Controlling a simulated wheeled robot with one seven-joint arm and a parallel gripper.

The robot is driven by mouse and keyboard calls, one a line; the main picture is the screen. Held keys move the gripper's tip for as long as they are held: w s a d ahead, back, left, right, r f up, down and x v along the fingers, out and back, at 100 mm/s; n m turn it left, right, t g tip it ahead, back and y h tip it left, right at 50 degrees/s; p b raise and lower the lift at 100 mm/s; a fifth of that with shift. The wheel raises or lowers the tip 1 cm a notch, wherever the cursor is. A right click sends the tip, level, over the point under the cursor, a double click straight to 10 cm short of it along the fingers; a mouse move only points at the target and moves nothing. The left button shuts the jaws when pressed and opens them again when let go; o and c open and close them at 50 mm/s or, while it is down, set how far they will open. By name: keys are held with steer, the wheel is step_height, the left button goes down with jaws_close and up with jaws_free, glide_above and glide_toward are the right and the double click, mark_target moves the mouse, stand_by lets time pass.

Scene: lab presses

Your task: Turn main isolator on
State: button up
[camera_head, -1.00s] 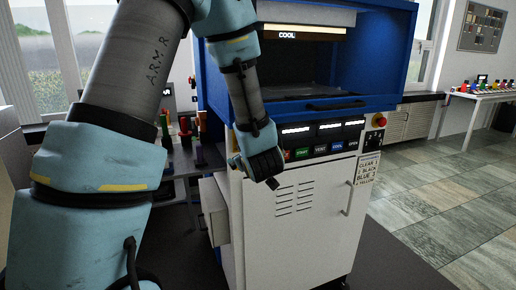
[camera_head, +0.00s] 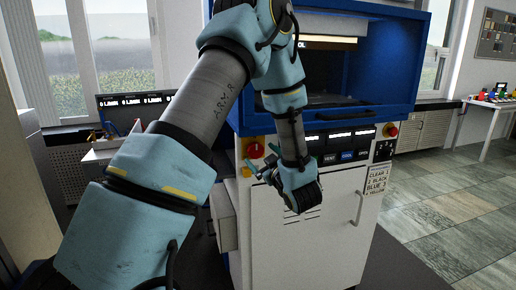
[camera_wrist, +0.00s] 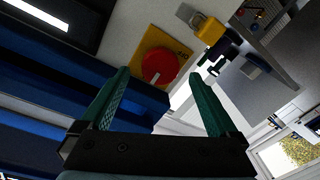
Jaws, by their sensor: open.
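The main isolator (camera_head: 255,150) is a red round knob on a yellow plate, on the upper left of the press front. In the wrist view the red knob (camera_wrist: 158,66) shows on its yellow plate, beyond the fingers and between their tips. My gripper (camera_head: 257,171) is just below and right of it in the head view, fingers pointing left. In the wrist view my gripper (camera_wrist: 160,74) has its two green fingers wide apart with nothing between them. The knob's exact turn position is too small to tell.
A yellow padlock-like part (camera_wrist: 208,28) sits beside the isolator plate. A button row (camera_head: 346,156) and a red stop button (camera_head: 391,131) are to the right on the press. The blue press hood (camera_head: 385,65) overhangs above. A white door (camera_head: 340,240) is below.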

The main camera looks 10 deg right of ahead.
mark_target(257, 152)
steer(key=shift+p+x, duration=0.4)
steer(key=shift+x, duration=1.25)
steer(key=c, duration=1.3)
